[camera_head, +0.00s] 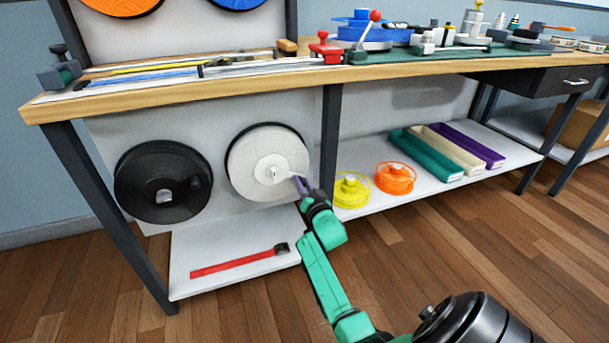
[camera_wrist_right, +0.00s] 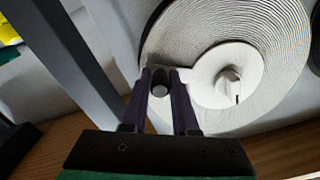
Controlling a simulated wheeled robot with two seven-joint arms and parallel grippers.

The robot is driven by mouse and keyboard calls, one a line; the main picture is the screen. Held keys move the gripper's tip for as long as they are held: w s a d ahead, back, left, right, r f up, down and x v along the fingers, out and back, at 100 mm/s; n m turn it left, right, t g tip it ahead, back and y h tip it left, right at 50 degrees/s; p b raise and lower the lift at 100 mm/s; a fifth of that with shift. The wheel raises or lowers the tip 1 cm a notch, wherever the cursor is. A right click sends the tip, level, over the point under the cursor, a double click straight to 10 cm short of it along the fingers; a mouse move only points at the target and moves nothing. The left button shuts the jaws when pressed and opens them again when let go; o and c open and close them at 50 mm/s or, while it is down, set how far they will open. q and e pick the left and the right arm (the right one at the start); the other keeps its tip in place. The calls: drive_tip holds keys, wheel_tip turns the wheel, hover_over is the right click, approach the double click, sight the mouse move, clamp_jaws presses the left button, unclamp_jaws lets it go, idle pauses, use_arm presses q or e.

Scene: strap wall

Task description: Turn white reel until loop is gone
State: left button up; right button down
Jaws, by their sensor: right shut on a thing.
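The white reel (camera_head: 248,152) is mounted upright on the white panel under the bench. It fills the upper right of the right wrist view (camera_wrist_right: 275,35), with wound strap showing as fine rings. A white crank arm (camera_wrist_right: 190,74) runs from its hub (camera_wrist_right: 232,88) to a small grey knob (camera_wrist_right: 160,89). My right gripper (camera_head: 300,184) is at the right side of the reel. Its two dark purple fingers are shut on the crank knob, one on each side. I cannot make out a loop of strap in either view. My left gripper is not in view.
A black reel (camera_head: 163,181) hangs left of the white one. A dark bench leg (camera_head: 330,135) stands close to the right of my gripper. Yellow (camera_head: 351,190) and orange (camera_head: 395,178) spools sit on the shelf beyond. A red strap (camera_head: 238,261) lies on the lower shelf.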

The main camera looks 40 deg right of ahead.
sight(291, 186)
drive_tip(key=shift+w+a+f+m+p, duration=0.15)
drive_tip(key=shift+a+f+m+p, duration=0.35)
drive_tip(key=shift+m, duration=0.4)
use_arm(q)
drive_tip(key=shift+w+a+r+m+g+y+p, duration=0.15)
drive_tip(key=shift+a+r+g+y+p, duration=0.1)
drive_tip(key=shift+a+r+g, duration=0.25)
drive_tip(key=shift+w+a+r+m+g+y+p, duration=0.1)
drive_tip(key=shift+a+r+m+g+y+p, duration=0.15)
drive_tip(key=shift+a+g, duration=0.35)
use_arm(e)
drive_tip(key=shift+w+a+f+m, duration=0.15)
drive_tip(key=shift+a+f+m, duration=0.2)
drive_tip(key=shift+f+m, duration=0.35)
drive_tip(key=shift+w+a+f+m, duration=0.1)
drive_tip(key=shift+a+f+m, duration=0.3)
drive_tip(key=shift+m, duration=0.5)
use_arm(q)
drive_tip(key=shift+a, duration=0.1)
use_arm(e)
drive_tip(key=c, duration=0.7)
unclamp_jaws()
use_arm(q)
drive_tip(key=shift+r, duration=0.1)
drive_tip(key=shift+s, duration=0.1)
use_arm(e)
drive_tip(key=shift+s, duration=0.1)
